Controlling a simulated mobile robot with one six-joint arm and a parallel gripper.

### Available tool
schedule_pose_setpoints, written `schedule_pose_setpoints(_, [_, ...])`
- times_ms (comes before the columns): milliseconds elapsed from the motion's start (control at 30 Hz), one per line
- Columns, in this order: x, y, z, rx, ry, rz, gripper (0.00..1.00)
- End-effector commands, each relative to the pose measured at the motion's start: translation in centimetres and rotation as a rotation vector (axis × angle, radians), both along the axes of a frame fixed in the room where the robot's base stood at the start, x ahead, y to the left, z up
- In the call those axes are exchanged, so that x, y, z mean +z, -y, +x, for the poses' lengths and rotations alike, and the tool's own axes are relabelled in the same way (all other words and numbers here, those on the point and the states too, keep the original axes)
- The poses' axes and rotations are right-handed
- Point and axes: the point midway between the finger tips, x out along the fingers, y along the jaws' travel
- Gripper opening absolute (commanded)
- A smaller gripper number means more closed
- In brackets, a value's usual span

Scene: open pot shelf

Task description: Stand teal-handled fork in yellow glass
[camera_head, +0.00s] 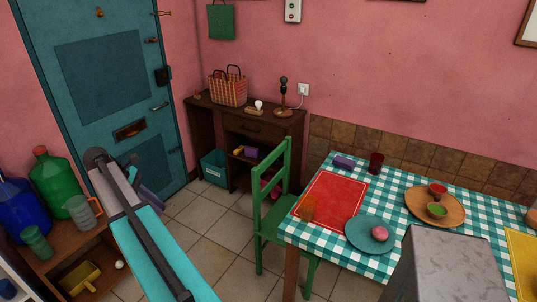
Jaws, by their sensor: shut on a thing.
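An amber-yellow glass (308,208) stands upright on the red placemat (340,190), near the left edge of the checked table. No fork with a teal handle can be made out in this view. My arm reaches up at the left, but my gripper cannot be seen, nor can anything it may hold.
The checked table (300,233) also holds a teal plate (358,243) with a pink item, a dark red glass (376,163) and a wooden plate (415,206) with bowls. A green chair (257,210) stands left of it. A shelf (85,245) with bottles is at far left.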

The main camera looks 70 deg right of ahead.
Motion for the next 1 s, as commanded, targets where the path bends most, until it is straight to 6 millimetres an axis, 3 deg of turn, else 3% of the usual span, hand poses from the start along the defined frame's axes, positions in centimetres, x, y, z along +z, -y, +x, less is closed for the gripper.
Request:
schedule_pose_setpoints(200, [0.8, 6.8, -5.3, 0.039, -0.14, -0.08, 0.0])
schedule_pose_setpoints(500, [2.5, 14.8, -13.7, 0.1, -0.336, -0.205, 0.0])
schedule_pose_setpoints(1000, [6.5, 24.8, -29.6, 0.147, -0.632, -0.409, 0.0])
